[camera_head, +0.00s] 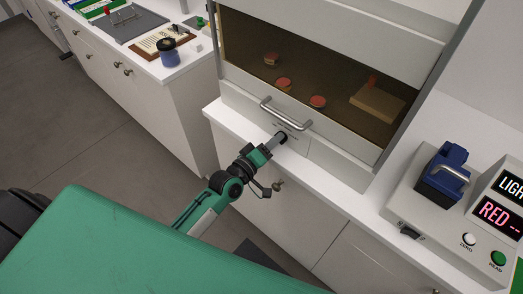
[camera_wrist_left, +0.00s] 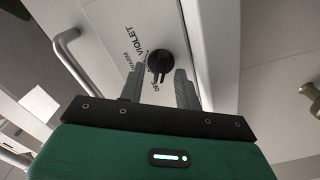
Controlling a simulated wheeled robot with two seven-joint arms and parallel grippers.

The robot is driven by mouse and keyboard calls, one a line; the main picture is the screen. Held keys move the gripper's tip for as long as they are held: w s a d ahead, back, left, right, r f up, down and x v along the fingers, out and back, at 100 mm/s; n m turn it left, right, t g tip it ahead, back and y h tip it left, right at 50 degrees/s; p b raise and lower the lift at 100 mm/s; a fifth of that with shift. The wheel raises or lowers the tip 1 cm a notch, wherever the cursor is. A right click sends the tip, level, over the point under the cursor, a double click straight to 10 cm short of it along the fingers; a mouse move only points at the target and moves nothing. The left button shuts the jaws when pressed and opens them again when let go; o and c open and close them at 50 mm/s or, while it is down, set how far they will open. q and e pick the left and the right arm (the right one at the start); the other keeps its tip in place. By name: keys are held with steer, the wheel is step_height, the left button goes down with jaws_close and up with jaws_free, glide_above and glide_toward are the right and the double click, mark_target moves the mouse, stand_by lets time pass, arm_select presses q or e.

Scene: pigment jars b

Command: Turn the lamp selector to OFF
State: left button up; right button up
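The lamp selector (camera_wrist_left: 158,62) is a round black knob with a raised grip bar, on the white front panel of the hood. In the left wrist view, printed words sit left of it; VIOLET is legible and a smaller, partly hidden word is near its lower edge. I cannot tell which mark it points to. My left gripper (camera_head: 281,138) is at the panel below the hood's handle; in the left wrist view its fingers (camera_wrist_left: 160,80) are apart, one on each side of the knob, with gaps visible. The right gripper is out of view.
A metal bar handle (camera_head: 285,115) is just above my left gripper. Behind the hood's glass sash are red-topped jars (camera_head: 284,83) and a tan block (camera_head: 378,103). A blue-topped instrument (camera_head: 444,175) with RED on its display stands right. A dark blue jar (camera_head: 168,53) stands left.

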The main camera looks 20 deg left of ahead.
arm_select(q)
steer(key=b+v, duration=0.3)
steer(key=v, duration=1)
steer(key=shift+s, duration=0.25)
steer(key=s+a+f+m+g+y, duration=0.1)
steer(key=s+a+f+m+g, duration=0.15)
steer(key=f, duration=1.05)
steer(key=s+a+f+m+g+y, duration=0.1)
steer(key=s+f+g+y, duration=0.15)
steer(key=f, duration=1.05)
steer(key=s+a+f+m+g+y, duration=0.1)
steer(key=s+a+f+g, duration=0.15)
steer(key=f, duration=1.05)
steer(key=s+f+m+g+y, duration=0.1)
steer(key=s+f+m+g, duration=0.2)
steer(key=s+f, duration=0.7)
steer(key=s+f+m+g, duration=0.3)
steer(key=s+f, duration=0.7)
steer(key=s, duration=0.8)
steer(key=shift+d+f+g+y, duration=0.25)
steer(key=shift+d+g+y, duration=0.15)
steer(key=shift+g, duration=0.85)
steer(key=shift+s, duration=0.1)
